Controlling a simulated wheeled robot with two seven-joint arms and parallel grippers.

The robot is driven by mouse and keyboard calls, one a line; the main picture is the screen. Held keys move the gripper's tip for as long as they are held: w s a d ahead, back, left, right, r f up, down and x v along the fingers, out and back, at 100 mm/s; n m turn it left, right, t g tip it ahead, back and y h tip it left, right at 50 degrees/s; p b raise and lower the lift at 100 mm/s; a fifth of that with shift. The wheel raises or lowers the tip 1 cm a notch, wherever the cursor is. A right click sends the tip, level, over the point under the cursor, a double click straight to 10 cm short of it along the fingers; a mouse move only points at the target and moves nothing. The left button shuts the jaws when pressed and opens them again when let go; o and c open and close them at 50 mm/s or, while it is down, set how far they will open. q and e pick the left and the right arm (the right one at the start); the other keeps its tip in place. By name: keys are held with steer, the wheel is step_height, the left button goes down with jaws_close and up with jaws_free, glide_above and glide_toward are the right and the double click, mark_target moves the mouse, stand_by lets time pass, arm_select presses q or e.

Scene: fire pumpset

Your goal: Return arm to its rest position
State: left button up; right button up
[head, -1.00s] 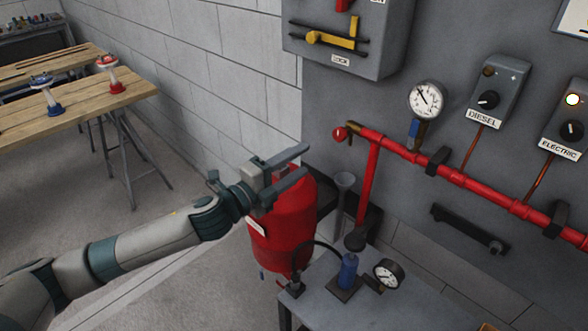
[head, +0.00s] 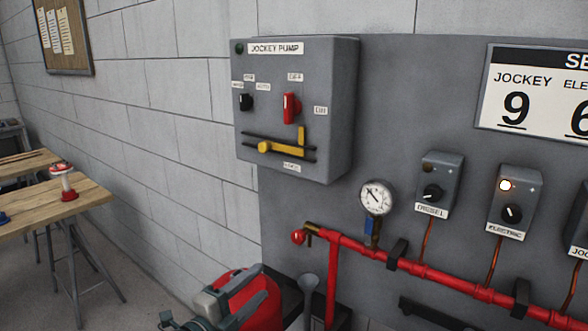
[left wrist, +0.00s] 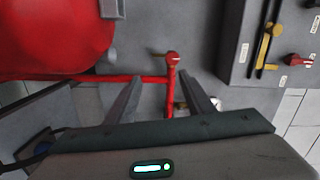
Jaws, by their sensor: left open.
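My left gripper (head: 228,293) is at the bottom of the head view, in front of the red tank (head: 262,300). Its fingers are apart and nothing shows between them. In the left wrist view the two fingers of my left gripper (left wrist: 160,92) point toward the red pipe, whose red end valve (left wrist: 172,58) lies just beyond the gap. The red tank (left wrist: 55,38) fills the upper left of that view. Most of my left arm is below the head view's edge. My right gripper is not in view.
The grey jockey pump box (head: 340,110) juts from the panel, with a red switch (head: 291,107) and yellow lever (head: 282,147). A wooden bench (head: 85,195) stands left.

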arm_select(q)
steer(key=s+a+f+n+g+y, duration=0.2)
steer(key=s+a+f+n+y, duration=0.15)
steer(key=s+f+n, duration=0.45)
steer(key=s+a+f+n+g+y, duration=0.35)
steer(key=s+f+n, duration=0.35)
steer(key=f, duration=0.4)
steer(key=s+a+f+n+g+y, duration=0.1)
steer(key=s+a+f+n+g, duration=0.15)
steer(key=s, duration=0.55)
steer(key=s+a+f+n+g, duration=0.1)
steer(key=s+f, duration=0.3)
steer(key=s, duration=0.4)
steer(key=s+a+f+n+g+y, duration=0.1)
steer(key=s+a+f+n+g, duration=0.15)
steer(key=s, duration=0.55)
step_height(320, 180, down, 30)
steer(key=s+g, duration=0.1)
steer(key=s, duration=0.1)
steer(key=s+a+f+g+b, duration=0.1)
steer(key=s+a+f, duration=0.2)
steer(key=s+f, duration=1.4)
steer(key=shift+s+f+m, duration=0.2)
steer(key=shift+f+m, duration=0.05)
steer(key=shift+m, duration=0.15)
steer(key=shift+g, duration=0.25)
